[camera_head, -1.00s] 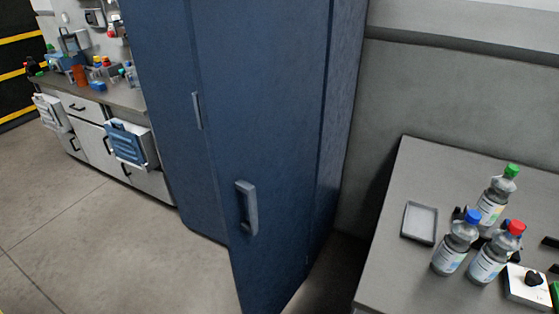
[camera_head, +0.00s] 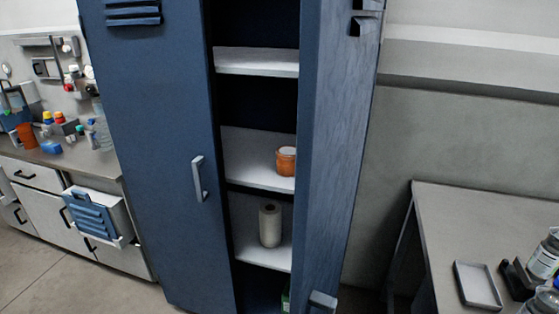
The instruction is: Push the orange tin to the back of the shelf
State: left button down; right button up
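The orange tin (camera_head: 286,161) stands upright on a middle shelf (camera_head: 255,173) inside the blue cabinet (camera_head: 150,130). It sits towards the right side of the visible shelf, near the open right door (camera_head: 335,150). The left door is shut and hides the left part of the shelf. Neither of my grippers shows in the head view.
A white paper roll (camera_head: 270,225) stands on the shelf below. A green item (camera_head: 286,298) shows partly at the bottom. A grey table (camera_head: 480,220) with a tray (camera_head: 478,285) and bottles (camera_head: 545,258) is at right. A workbench (camera_head: 60,165) with drawers stands at left.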

aim_at(285, 155)
jog(key=k, duration=1)
jog(key=i+j+u, duration=0.45)
jog(key=i+u, duration=0.65)
jog(key=i+z, duration=0.3)
jog(key=i+j+z, duration=0.25)
jog(key=i+l, duration=0.05)
jog(key=i, duration=0.05)
